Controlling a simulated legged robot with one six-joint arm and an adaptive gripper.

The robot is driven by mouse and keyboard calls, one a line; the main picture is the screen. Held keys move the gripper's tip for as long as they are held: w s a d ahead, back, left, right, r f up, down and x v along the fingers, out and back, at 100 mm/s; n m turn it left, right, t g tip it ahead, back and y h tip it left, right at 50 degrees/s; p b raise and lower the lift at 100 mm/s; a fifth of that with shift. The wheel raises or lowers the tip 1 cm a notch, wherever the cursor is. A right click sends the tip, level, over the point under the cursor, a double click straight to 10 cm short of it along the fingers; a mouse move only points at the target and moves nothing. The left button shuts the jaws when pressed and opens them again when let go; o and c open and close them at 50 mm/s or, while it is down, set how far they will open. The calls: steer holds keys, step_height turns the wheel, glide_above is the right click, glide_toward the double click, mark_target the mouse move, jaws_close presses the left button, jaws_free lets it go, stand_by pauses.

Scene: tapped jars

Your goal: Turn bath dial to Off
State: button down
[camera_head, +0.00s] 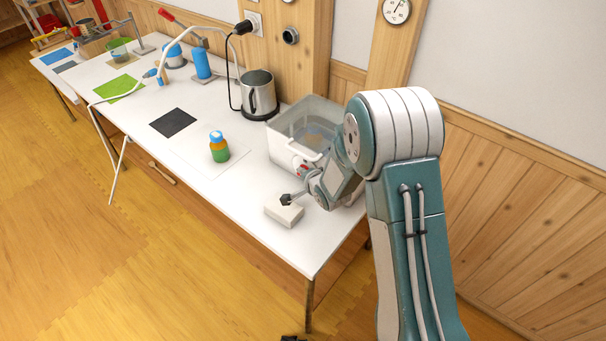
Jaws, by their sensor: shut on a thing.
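A small white box (284,213) lies near the front edge of the white table, below the bath (276,141). The dial's setting and any markings cannot be read from here. The bath is a clear, open-topped tub with water in it, partly hidden by my arm.
An orange-and-green jar with a blue cap (219,148) stands on a pale sheet left of the bath. A steel kettle (260,95) stands behind it by the wall. A dark mat (173,123) lies further left. The table front (285,248) near the box is clear.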

steer(key=c, duration=0.7)
jaws_free()
steer(key=shift+f, duration=0.15)
steer(key=shift+s+d+r, duration=0.2)
steer(key=shift+s+r, duration=0.1)
steer(key=shift+r, duration=0.1)
steer(key=v, duration=1)
steer(key=shift+s+d+r, duration=0.1)
steer(key=shift+s+r, duration=0.1)
steer(key=shift+s, duration=0.15)
